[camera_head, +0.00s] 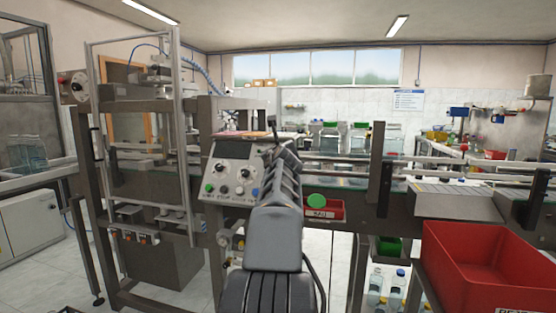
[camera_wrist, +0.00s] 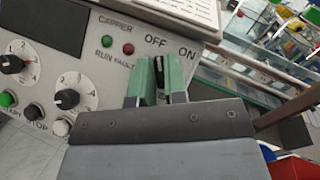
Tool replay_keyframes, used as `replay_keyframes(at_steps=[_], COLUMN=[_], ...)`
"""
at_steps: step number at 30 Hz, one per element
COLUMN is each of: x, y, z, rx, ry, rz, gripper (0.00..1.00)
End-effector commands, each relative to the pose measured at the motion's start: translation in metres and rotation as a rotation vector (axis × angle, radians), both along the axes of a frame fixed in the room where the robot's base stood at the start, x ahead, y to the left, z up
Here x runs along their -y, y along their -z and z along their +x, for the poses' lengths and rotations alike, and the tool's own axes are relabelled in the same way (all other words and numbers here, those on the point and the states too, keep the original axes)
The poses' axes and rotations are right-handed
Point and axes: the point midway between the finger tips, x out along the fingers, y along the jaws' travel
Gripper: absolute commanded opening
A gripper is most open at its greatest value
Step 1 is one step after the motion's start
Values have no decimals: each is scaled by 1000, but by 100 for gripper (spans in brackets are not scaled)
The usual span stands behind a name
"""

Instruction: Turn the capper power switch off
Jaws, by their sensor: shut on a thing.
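The capper control panel (camera_head: 228,172) is a grey sloped box left of my arm in the head view. In the wrist view its face (camera_wrist: 85,75) carries the words CAPPER, RUN, FAULT, OFF and ON. My gripper (camera_wrist: 162,70) has green fingers, shut on the dark lever of the power switch (camera_wrist: 157,68) just below the OFF and ON lettering. The fingers hide most of the lever and its base, so I cannot tell which way it is set. In the head view my arm hides the switch.
Black knobs (camera_wrist: 68,98), a green start button (camera_wrist: 7,99) and a dark stop button (camera_wrist: 33,112) sit left of the fingers. A green lamp (camera_wrist: 106,41) and a red lamp (camera_wrist: 127,48) are close by. A red bin (camera_head: 450,265) stands at the right.

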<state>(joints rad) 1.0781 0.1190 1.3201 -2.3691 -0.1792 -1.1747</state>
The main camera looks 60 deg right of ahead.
Motion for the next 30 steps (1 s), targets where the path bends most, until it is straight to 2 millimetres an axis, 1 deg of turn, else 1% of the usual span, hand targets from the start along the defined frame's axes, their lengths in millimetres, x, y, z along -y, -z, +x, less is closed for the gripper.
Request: replay_keyframes(at_steps=[1, 17, 18, 24, 26, 30], x=[1, 1, 1, 0, 0, 0], y=[2, 1, 1, 1, 1, 1], z=[-1, 0, 0, 0, 1, 1], rx=[-8, -26, -26, -25, -25, -24], ry=[-4, -17, -16, -18, -19, -18], rz=[-1, -8, -8, -7, -6, -7], gripper=[0, 0, 15, 34, 38, 38])
